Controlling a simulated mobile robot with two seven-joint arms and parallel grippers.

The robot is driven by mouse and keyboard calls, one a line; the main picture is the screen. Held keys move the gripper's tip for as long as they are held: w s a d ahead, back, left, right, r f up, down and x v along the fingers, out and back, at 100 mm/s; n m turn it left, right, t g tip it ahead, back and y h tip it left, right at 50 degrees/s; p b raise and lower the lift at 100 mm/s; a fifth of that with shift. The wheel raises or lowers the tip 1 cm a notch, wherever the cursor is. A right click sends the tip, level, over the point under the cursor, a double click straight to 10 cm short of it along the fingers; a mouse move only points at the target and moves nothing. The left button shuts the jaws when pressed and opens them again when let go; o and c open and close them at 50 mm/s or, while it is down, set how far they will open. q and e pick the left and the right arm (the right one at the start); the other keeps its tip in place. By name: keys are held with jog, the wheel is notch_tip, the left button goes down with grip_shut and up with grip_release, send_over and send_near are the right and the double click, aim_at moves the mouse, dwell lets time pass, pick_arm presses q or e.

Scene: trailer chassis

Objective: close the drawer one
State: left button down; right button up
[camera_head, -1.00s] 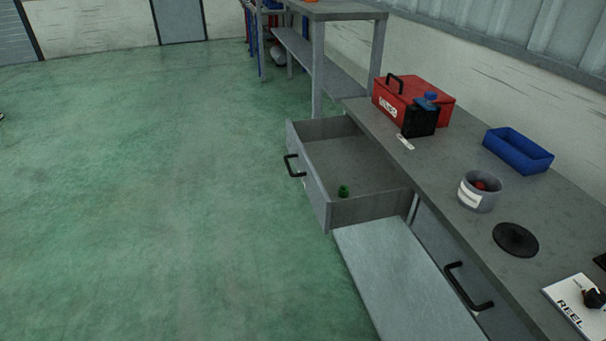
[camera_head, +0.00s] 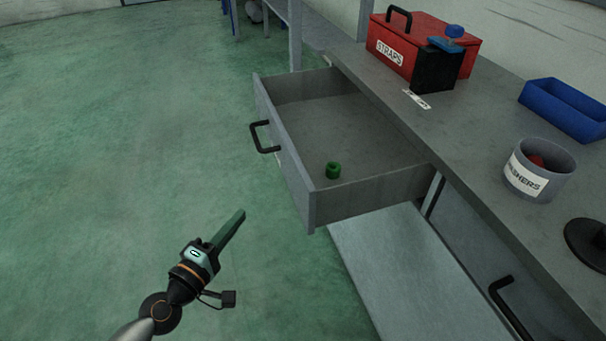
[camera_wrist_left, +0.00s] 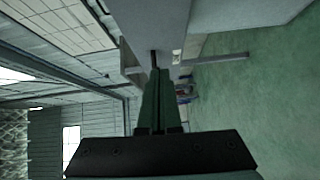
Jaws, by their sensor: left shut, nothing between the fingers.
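The open drawer (camera_head: 284,150) sticks out from the grey workbench, with a black handle (camera_head: 262,137) on its front panel. A small green ring-shaped part (camera_head: 333,170) lies on its floor. My left gripper (camera_head: 240,214) is shut and empty, in front of the drawer's near corner and apart from it in the head view. In the left wrist view the shut fingers (camera_wrist_left: 158,85) point toward a grey panel (camera_wrist_left: 165,25) with a dark handle-like piece at their tips. My right gripper is not in view.
The bench top (camera_head: 440,130) holds a red STRAPS box (camera_head: 425,40), a blue bin (camera_head: 566,108), a grey cup (camera_head: 540,168) and a black disc (camera_head: 590,243). A second drawer handle (camera_head: 510,308) is at lower right. A grey slab (camera_head: 400,270) extends below the open drawer. Green floor (camera_head: 120,130) at left is clear.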

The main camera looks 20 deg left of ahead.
pick_arm(q)
jog(key=w, duration=0.2)
jog(key=p, duration=0.3)
send_near(288, 170)
jog(key=a+x, duration=0.1)
jog(key=x, duration=0.4)
jog(key=shift+w+d+n, duration=0.25)
jog(key=shift+d+n, duration=0.15)
jog(key=shift+d, duration=0.15)
jog(key=shift+w+d, duration=0.1)
jog(key=shift+d, duration=0.05)
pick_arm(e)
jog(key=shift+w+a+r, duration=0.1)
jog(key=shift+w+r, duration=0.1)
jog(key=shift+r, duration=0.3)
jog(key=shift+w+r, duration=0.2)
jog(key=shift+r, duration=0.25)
